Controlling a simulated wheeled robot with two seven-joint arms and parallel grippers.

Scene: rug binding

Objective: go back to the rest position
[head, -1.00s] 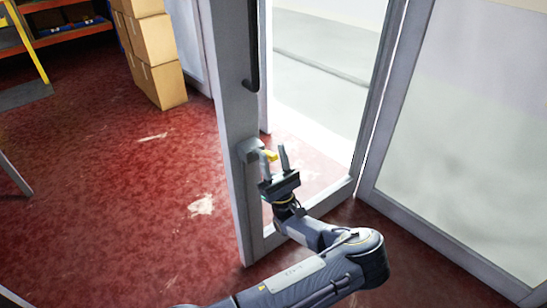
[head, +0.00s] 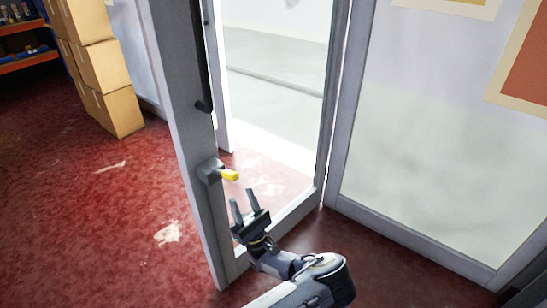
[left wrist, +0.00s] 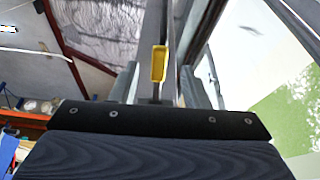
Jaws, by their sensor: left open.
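My left gripper (head: 244,206) is open and empty, just below and right of the yellow door handle (head: 230,175). A gap shows between the gripper and the handle. The handle sits on a grey lock body on the edge of the grey-framed glass door (head: 185,150), which stands ajar. In the left wrist view the yellow handle (left wrist: 158,64) lies ahead, between the two fingers (left wrist: 158,87). My right gripper is not in view.
Stacked cardboard boxes (head: 108,75) stand at the back left beside a shelf (head: 25,50) with an orange beam. A fixed glass panel (head: 420,130) stands on the right. The red worn floor (head: 90,220) at left is clear.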

